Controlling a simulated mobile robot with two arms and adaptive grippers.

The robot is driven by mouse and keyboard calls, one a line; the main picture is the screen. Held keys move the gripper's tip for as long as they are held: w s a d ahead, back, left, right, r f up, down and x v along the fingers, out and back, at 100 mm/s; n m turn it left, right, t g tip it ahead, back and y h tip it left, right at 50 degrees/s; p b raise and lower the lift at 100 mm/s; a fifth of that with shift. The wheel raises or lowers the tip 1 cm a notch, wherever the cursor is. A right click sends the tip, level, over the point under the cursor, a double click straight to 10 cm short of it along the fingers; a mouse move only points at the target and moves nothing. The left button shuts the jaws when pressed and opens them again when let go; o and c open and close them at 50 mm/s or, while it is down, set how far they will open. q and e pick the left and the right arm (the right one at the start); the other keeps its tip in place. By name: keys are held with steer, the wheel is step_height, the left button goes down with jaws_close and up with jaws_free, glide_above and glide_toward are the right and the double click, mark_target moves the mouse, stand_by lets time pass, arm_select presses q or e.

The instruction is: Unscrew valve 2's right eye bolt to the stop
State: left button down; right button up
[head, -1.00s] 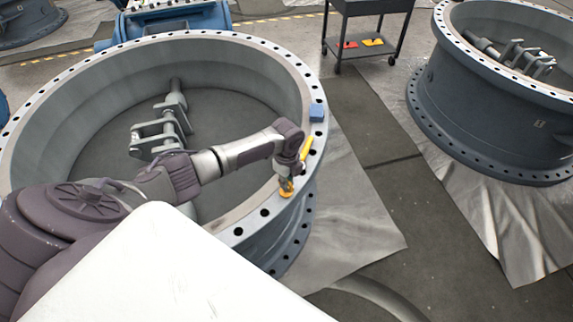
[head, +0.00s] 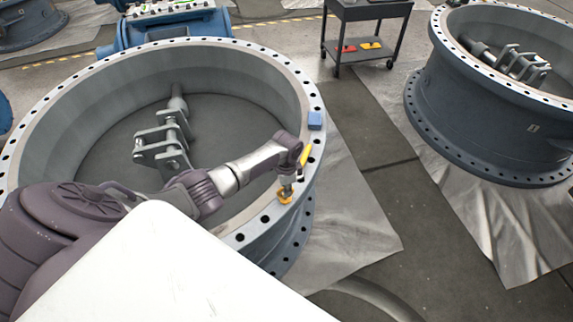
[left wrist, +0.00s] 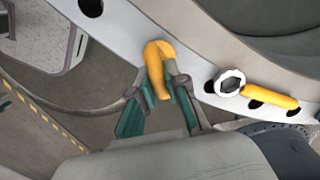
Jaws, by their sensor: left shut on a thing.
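The large grey valve ring (head: 295,91) at the left in the head view has a flange with many bolt holes. A yellow eye bolt (head: 284,198) stands on the flange at the near right. My left gripper (head: 287,186) points down at it. In the left wrist view my left gripper (left wrist: 160,92) is shut on the yellow eye bolt (left wrist: 158,52), one finger on each side, partly hiding it. How far its thread sits in the hole is hidden. My right gripper is out of view.
A wrench with a yellow handle (left wrist: 268,98) lies on the flange close to the gripper; its handle shows in the head view (head: 304,157). A blue block (head: 315,120) sits farther along. A second valve (head: 490,110) and a black cart (head: 345,32) stand beyond open floor.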

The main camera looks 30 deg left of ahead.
arm_select(q)
steer(key=n+p, duration=0.1)
steer(key=n, duration=0.2)
steer(key=shift+a+r+n, duration=0.1)
steer(key=shift+r+n, duration=0.05)
steer(key=shift+n, duration=0.25)
steer(key=n+p, duration=0.1)
steer(key=n, duration=0.2)
steer(key=shift+w, duration=0.1)
steer(key=n+p, duration=0.1)
steer(key=n, duration=0.3)
steer(key=shift+a, duration=0.1)
steer(key=n+p, duration=0.1)
steer(key=n, duration=0.2)
steer(key=shift+n, duration=0.4)
steer(key=n+p, duration=0.1)
steer(key=n, duration=0.3)
steer(key=shift+n, duration=0.3)
steer(key=n, duration=0.3)
steer(key=shift+a+n, duration=0.1)
steer(key=shift+n, duration=0.2)
steer(key=n, duration=0.3)
steer(key=shift+p, duration=0.3)
steer(key=shift+s+n, duration=0.2)
steer(key=shift+n, duration=1.7)
